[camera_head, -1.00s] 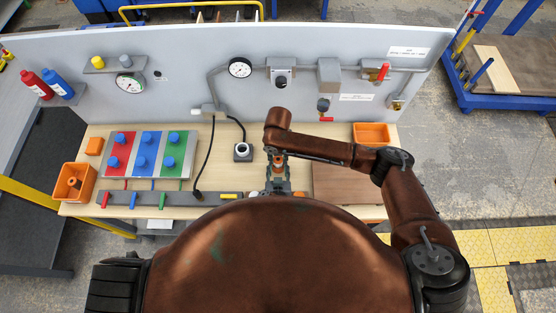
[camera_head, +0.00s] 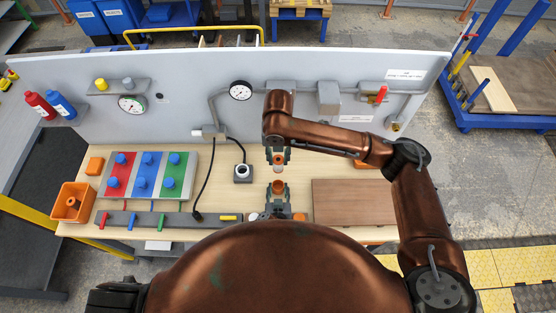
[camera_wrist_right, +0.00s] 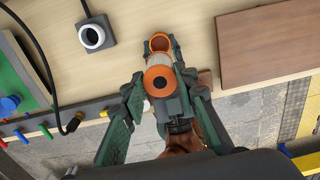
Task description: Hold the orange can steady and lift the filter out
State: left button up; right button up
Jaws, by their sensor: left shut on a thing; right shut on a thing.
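The orange can (camera_head: 278,187) stands in the jaws of my left gripper (camera_head: 278,190), low in the head view. My right gripper (camera_head: 278,157) is shut on the filter (camera_head: 278,161), which has an orange top and a pale lower end. The filter is above the can, with a visible gap between them.
A brown board (camera_head: 353,201) lies right of the can. A small black fixture with a white ring (camera_head: 242,172) stands to the left, beside a black cable. A grey panel (camera_head: 190,100) with gauges and valves rises behind. An orange bin (camera_head: 72,203) is at the far left.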

aim_at(278, 159)
pick_arm(q)
jog(key=o, duration=1.1)
jog(key=o, duration=0.4)
jog(key=shift+c, duration=0.2)
jog(key=p+v, duration=0.2)
jog(key=shift+r+p, duration=0.15)
jog(key=shift+p, duration=0.15)
pick_arm(e)
notch_tip(278, 159, up, 2)
jog(key=shift+r, duration=0.25)
pick_arm(q)
jog(key=p+v, duration=0.5)
jog(key=shift+s, duration=0.2)
pick_arm(e)
notch_tip(278, 159, up, 6)
jog(key=shift+f, duration=0.2)
pick_arm(q)
jog(key=shift+s+r+p, duration=0.1)
jog(key=shift+s+p, duration=0.2)
jog(key=shift+p, duration=0.15)
pick_arm(e)
jog(key=shift+r, duration=0.25)
